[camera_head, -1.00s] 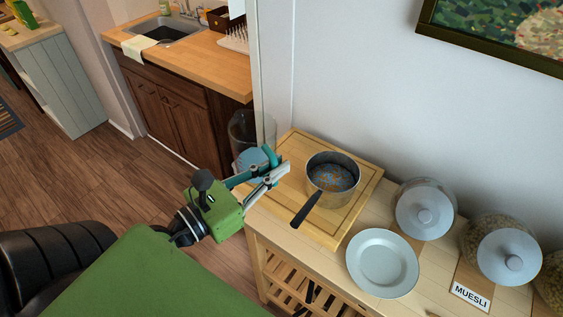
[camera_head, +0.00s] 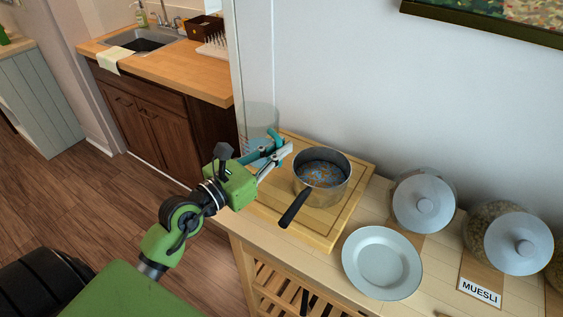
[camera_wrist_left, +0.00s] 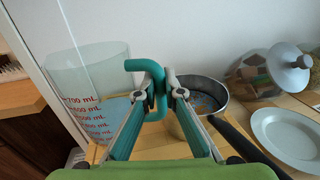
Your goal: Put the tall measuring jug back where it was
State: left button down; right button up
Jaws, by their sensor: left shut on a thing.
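The tall measuring jug (camera_head: 260,120) is clear, with red mL marks, a teal handle and bluish liquid low inside. It stands out left of the saucepan, at the back left corner of the wooden board. I cannot tell whether its base touches anything. My left gripper (camera_head: 279,148) is shut on the jug's handle. In the left wrist view the jug (camera_wrist_left: 88,85) is at left, roughly upright, with its handle between the fingers of my left gripper (camera_wrist_left: 160,92). The jug's lower part is partly hidden by the gripper. My right gripper is not in view.
A saucepan (camera_head: 338,194) with bluish liquid and orange bits sits on the wooden board (camera_head: 318,229), handle toward the front. A plate (camera_head: 382,262), lidded jars (camera_head: 422,204) and a muesli label (camera_head: 480,291) are to the right. The wall is close behind; a sink counter (camera_head: 185,78) is at left.

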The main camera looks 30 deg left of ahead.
aim_at(276, 166)
pick_arm(q)
jog(key=f, duration=0.1)
jog(key=w+f, duration=0.1)
jog(key=f, duration=0.3)
jog(key=shift+w+a, duration=0.15)
jog(key=shift+w, duration=0.25)
jog(key=shift+f+b, duration=0.15)
jog(key=shift+b, duration=0.15)
jog(key=c, duration=2.6)
grip_release()
jog(key=shift+f, duration=0.2)
jog(key=o, duration=0.4)
jog(key=shift+o, duration=0.2)
jog(key=shift+r, duration=0.1)
